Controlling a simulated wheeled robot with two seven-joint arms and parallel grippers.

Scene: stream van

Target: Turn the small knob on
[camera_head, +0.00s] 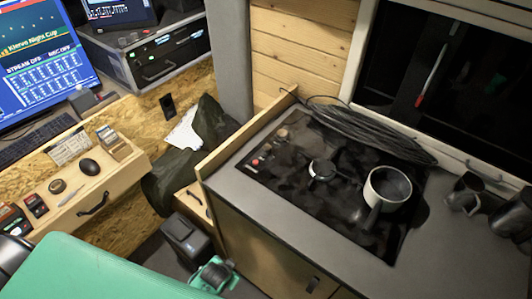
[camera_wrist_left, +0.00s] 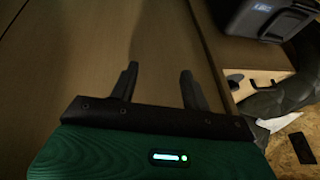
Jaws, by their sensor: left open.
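Several small knobs (camera_head: 264,154) sit in a row at the left end of the black hob (camera_head: 315,215), two of them with reddish marks. They are too small to tell which is the small knob or how it is set. My left gripper (camera_head: 215,272) is low beside the counter's front, well below the hob and apart from the knobs. In the left wrist view my left gripper (camera_wrist_left: 160,70) is open and empty, with brown cabinet panels behind its fingers. No knob shows in that view. My right gripper is not in view.
A grey pot (camera_head: 387,187) stands on the hob, its handle toward the front. A coiled black cable (camera_head: 365,130) lies behind it. The counter (camera_head: 300,240) has a raised wooden edge at left. A black box (camera_head: 185,238) stands near my left gripper.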

